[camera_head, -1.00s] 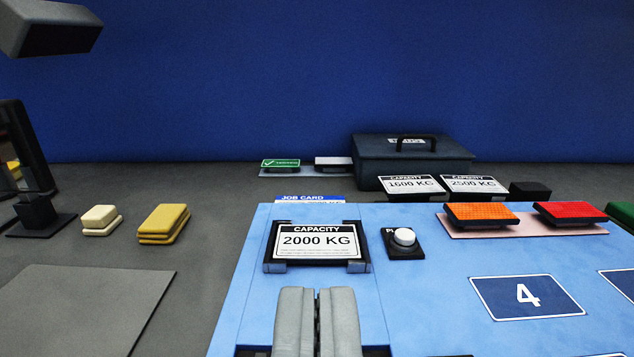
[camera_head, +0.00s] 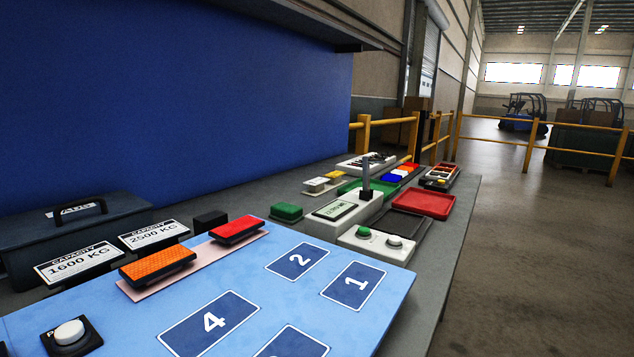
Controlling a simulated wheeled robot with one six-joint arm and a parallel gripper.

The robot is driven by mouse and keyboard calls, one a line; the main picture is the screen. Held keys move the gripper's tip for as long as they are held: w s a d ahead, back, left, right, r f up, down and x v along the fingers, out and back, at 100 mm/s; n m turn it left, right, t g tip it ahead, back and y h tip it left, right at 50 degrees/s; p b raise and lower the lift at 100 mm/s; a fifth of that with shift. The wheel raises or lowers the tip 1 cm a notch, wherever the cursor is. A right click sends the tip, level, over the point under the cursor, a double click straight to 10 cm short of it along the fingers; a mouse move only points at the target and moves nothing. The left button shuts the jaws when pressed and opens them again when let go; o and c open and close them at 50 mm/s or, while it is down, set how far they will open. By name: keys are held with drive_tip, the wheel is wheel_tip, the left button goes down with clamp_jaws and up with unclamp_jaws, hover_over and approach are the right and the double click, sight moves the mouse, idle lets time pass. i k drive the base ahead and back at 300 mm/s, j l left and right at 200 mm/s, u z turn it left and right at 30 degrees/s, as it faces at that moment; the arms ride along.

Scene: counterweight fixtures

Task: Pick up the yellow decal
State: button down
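A small yellow piece (camera_head: 333,175) shows beside a small white piece (camera_head: 316,184) on the far part of the grey bench, left of the white device. It is small in the view, and I cannot tell whether it is the yellow decal. An orange block (camera_head: 157,264) and a red block (camera_head: 236,230) sit on a pink strip (camera_head: 200,262) on the blue board. My gripper is outside this view, so its fingers and anything in them are hidden.
The blue board (camera_head: 255,290) has numbered squares. A dark toolbox (camera_head: 75,225) and capacity plates (camera_head: 78,264) stand behind it. A white device with a post (camera_head: 340,215), a button box (camera_head: 376,245), a green block (camera_head: 286,211) and a red tray (camera_head: 423,204) crowd the right. Open floor lies beyond.

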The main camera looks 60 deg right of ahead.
sight(335, 173)
drive_tip(key=z, duration=1.7)
drive_tip(key=i+l+u, duration=0.1)
drive_tip(key=i+l, duration=0.2)
drive_tip(key=i+l+u, duration=0.15)
drive_tip(key=l, duration=0.25)
drive_tip(key=i+l+u, duration=0.1)
drive_tip(key=i+l, duration=0.25)
drive_tip(key=i+l+u, duration=0.15)
drive_tip(key=l, duration=0.3)
drive_tip(key=i+l+u, duration=0.1)
drive_tip(key=i+l, duration=0.25)
drive_tip(key=i+l+u, duration=0.15)
drive_tip(key=l, duration=0.35)
drive_tip(key=i+l+u, duration=0.1)
drive_tip(key=i+l, duration=0.15)
drive_tip(key=l, duration=0.25)
drive_tip(key=i+l+u, duration=0.15)
drive_tip(key=l, duration=0.3)
